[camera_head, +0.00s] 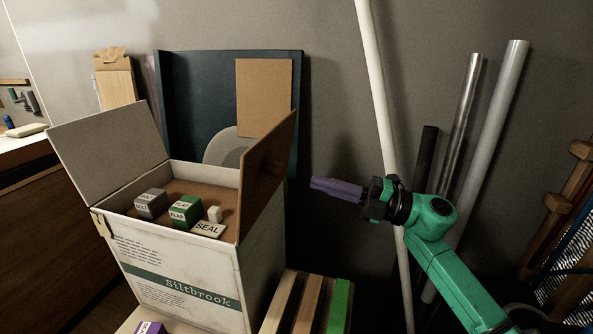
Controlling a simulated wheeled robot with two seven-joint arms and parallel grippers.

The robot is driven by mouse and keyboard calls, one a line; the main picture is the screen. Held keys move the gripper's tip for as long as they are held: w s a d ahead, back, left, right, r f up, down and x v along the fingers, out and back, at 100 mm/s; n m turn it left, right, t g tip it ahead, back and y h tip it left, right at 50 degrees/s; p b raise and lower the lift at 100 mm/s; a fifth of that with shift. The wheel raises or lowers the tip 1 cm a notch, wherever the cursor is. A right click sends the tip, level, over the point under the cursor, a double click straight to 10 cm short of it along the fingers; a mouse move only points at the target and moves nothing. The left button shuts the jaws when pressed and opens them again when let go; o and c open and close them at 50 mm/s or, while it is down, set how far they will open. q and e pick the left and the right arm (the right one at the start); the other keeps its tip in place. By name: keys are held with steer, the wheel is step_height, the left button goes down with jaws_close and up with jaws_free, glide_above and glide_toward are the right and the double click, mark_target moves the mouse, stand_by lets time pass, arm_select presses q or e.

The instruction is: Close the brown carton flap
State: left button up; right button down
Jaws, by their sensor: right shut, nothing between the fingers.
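A white carton (185,272) with a green band and the word Siltbrook stands at the left. Its brown flap (268,172) stands up from the right side, tilted outward. A pale grey flap (108,150) stands open on the left side. Inside lie a grey block (151,204), a green block (184,211), a small white block (214,214) and a SEAL card (208,230). My right gripper (318,184), with purple fingers, is shut and empty. It is to the right of the brown flap, apart from it, pointing left. My left gripper is not in view.
Wooden slats with a green one (338,306) lie right of the carton. Several poles, including a white pole (380,100) behind my right arm, lean on the wall. A dark blue panel (200,100) stands behind the carton. A wooden rack (560,215) is at far right.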

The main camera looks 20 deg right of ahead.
mark_target(282, 171)
steer(key=p+x, duration=0.1)
steer(key=x, duration=0.4)
steer(key=shift+w+r, duration=0.1)
steer(key=shift+w+a, duration=0.3)
steer(key=shift+a, duration=0.1)
steer(key=shift+p, duration=0.3)
